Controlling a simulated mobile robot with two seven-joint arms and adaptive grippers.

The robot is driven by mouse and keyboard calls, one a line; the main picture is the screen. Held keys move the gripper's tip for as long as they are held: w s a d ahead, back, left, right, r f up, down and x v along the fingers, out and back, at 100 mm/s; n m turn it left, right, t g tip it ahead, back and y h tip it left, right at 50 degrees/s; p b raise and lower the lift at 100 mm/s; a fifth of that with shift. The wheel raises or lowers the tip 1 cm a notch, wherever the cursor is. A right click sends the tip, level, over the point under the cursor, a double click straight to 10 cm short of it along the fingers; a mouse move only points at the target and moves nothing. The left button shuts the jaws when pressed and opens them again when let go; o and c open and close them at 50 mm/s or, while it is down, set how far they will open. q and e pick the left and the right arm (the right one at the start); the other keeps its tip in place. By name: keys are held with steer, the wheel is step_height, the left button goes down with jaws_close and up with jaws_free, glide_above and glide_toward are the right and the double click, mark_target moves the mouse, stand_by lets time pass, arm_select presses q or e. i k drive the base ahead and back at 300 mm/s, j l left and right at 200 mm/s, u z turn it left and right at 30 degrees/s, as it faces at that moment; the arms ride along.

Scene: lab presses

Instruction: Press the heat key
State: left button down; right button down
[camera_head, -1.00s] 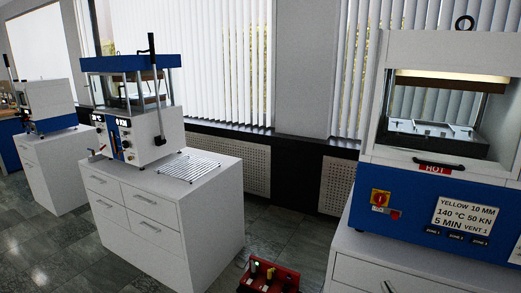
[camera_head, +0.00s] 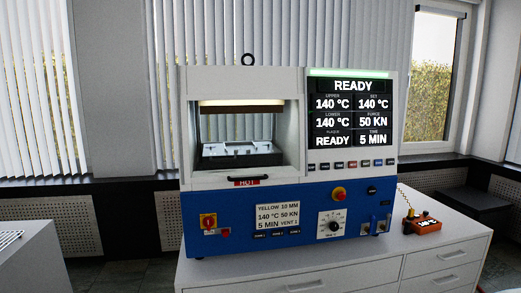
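The blue and white heated press (camera_head: 280,185) stands on a white cabinet in the middle of the view. Its lit display (camera_head: 352,110) reads READY, upper 140 °C, lower 140 °C, set 140 °C, 50 kN and 5 min. A row of small keys (camera_head: 352,164) runs under the display; their labels are too small to read, so I cannot tell which is the heat key. The press chamber shows a metal mould (camera_head: 240,150) on the lower plate. Neither of my grippers is in view.
The lower panel has a red and yellow switch (camera_head: 208,221), a red stop button (camera_head: 338,194) and a dial (camera_head: 331,224). An orange handheld device (camera_head: 422,225) lies on the white cabinet (camera_head: 440,245) at the right. A lower cabinet (camera_head: 25,265) stands at the left.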

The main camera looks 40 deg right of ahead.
mark_target(351, 164)
steer(key=z, duration=1.2)
